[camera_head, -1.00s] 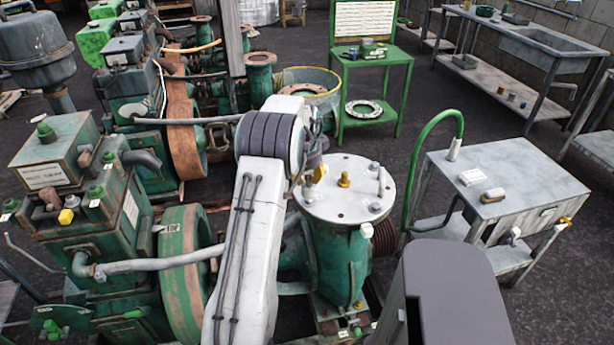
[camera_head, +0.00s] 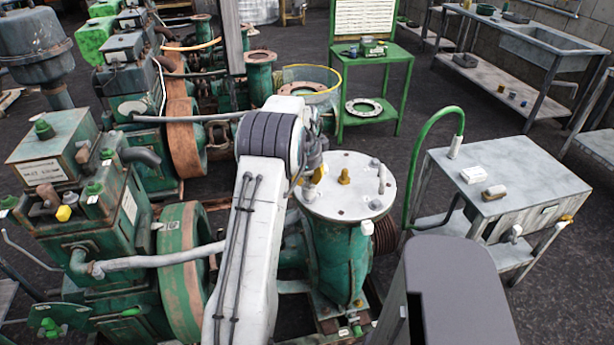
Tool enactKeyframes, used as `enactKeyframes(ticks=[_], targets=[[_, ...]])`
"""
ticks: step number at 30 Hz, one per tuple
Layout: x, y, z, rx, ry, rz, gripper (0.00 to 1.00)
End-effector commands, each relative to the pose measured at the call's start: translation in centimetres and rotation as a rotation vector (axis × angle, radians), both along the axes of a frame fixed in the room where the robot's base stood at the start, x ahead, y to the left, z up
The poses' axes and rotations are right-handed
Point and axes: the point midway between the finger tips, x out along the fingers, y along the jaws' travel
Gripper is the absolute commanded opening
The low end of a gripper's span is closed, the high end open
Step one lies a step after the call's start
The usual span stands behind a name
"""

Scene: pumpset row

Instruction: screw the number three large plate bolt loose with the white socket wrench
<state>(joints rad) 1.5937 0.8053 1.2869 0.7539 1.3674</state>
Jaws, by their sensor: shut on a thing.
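The round pale large plate (camera_head: 345,205) lies on top of the green pump casing (camera_head: 343,262). Grey bolts sit near its rim, one at the back (camera_head: 375,162) and one at the right (camera_head: 376,204). A brass fitting (camera_head: 344,176) stands near its middle and a white upright peg (camera_head: 382,179) at its right. My gripper (camera_head: 314,172) is at the plate's left edge, mostly hidden behind my arm. It is shut on the white socket wrench (camera_head: 308,193), whose low end shows at the plate's left rim. Whether the socket sits around a bolt is hidden. I cannot read bolt numbers.
A grey cart (camera_head: 525,180) with a white box and a small block stands at the right, with a green hose (camera_head: 430,135) beside it. A green engine (camera_head: 85,215) with a flywheel stands at the left. A green stand (camera_head: 372,75) is behind. Dark floor lies between.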

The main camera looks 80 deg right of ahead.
Motion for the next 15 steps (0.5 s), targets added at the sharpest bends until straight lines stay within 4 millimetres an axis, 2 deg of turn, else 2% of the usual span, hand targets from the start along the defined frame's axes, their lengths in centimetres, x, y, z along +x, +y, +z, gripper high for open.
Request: enactKeyframes(ticks=[15], targets=[[0.0, 0.0, -1.2, -0.002, 0.0, 0.0, 0.0]])
